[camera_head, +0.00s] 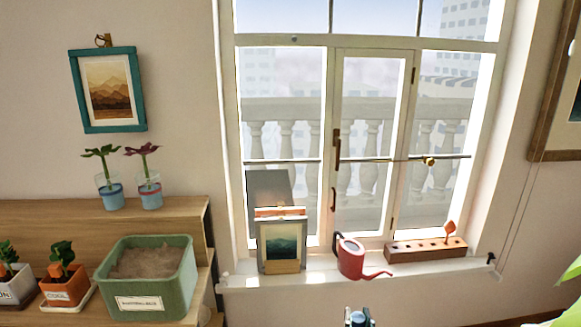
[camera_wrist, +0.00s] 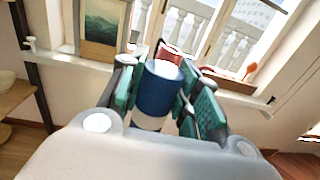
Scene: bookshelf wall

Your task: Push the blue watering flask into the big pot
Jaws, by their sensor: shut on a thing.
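My gripper (camera_wrist: 160,72) is shut on the blue watering flask (camera_wrist: 158,97), a blue cylinder with a pale top and a white band low down. The green finger pads sit on both sides of it. In the head view, only the tip of my gripper (camera_head: 358,316) shows at the bottom edge, in front of the window sill. The big pot (camera_head: 147,306) is a green rectangular planter filled with soil, with a white label on its front. It stands on the wooden shelf at the left, well away from my gripper, and is not in the wrist view.
A red watering can (camera_head: 351,260), a wooden block with holes (camera_head: 425,250) and a framed picture (camera_head: 281,247) stand on the window sill. Small potted plants (camera_head: 64,287) stand left of the big pot. Two glass vases (camera_head: 150,196) stand on the upper shelf behind it.

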